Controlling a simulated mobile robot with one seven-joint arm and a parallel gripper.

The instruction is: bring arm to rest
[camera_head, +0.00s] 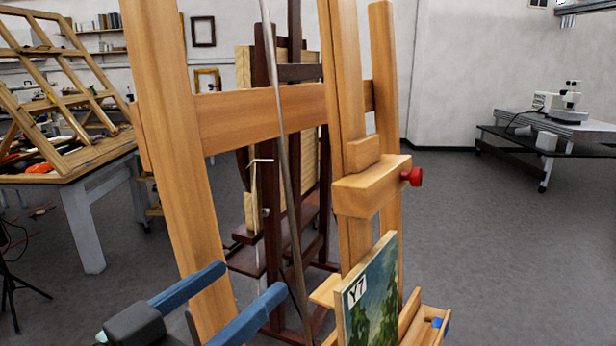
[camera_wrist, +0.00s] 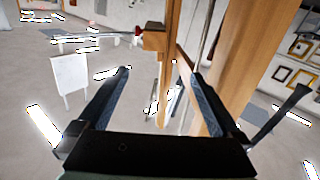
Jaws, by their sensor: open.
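My gripper (camera_head: 254,290) shows at the bottom left of the head view, with two blue fingers spread apart and nothing between them. In the wrist view my gripper (camera_wrist: 160,80) is also open and empty, its dark fingers on both sides of the picture. The light wooden easel (camera_head: 240,120) stands close in front of it; the easel's upright (camera_wrist: 236,70) also shows in the wrist view, behind the right finger. I cannot tell whether a finger touches the easel.
A small painting marked Y7 (camera_head: 370,295) rests on the easel's ledge. A red knob (camera_head: 412,177) sticks out above it. A dark easel (camera_head: 268,200) stands behind. A workbench (camera_head: 75,180) is at left and a black table (camera_head: 560,140) at right. Grey floor (camera_head: 480,250) is free at right.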

